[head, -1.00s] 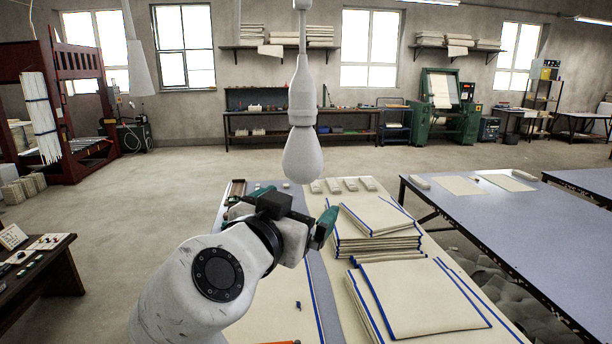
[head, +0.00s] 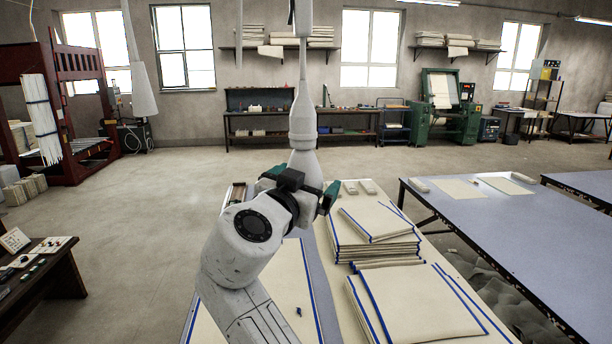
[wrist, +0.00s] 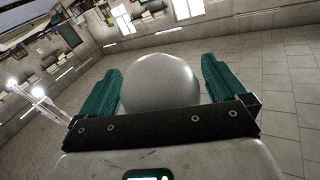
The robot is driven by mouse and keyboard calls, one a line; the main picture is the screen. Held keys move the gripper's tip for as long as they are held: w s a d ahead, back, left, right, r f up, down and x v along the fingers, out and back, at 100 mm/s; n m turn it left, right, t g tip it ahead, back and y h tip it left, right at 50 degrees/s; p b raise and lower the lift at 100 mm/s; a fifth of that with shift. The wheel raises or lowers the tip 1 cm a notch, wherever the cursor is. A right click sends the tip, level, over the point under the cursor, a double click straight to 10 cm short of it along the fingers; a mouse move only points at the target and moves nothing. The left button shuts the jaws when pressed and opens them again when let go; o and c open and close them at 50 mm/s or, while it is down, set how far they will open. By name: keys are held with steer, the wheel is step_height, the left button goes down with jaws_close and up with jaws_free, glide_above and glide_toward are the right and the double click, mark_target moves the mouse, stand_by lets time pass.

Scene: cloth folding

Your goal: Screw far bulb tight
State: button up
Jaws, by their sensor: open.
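The white bulb (head: 303,160) hangs in a white socket (head: 303,122) on a rod from above. Its lower part is hidden behind my gripper (head: 302,183) in the head view. In the wrist view the bulb's rounded end (wrist: 160,85) sits between the two teal fingers of my gripper (wrist: 162,84). The fingers are open, one on each side of the bulb. A narrow gap shows on the right; on the left I cannot tell whether the finger touches the bulb.
Below is a table with stacks of blue-edged cloth (head: 378,220) and small pale blocks (head: 358,187). Another white hanging fixture (head: 141,75) is at the upper left. A long grey-blue table (head: 500,225) stands on the right. Floor on the left is mostly clear.

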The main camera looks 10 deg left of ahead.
steer(key=shift+w, duration=0.1)
steer(key=shift+c, duration=0.4)
steer(key=c, duration=0.9)
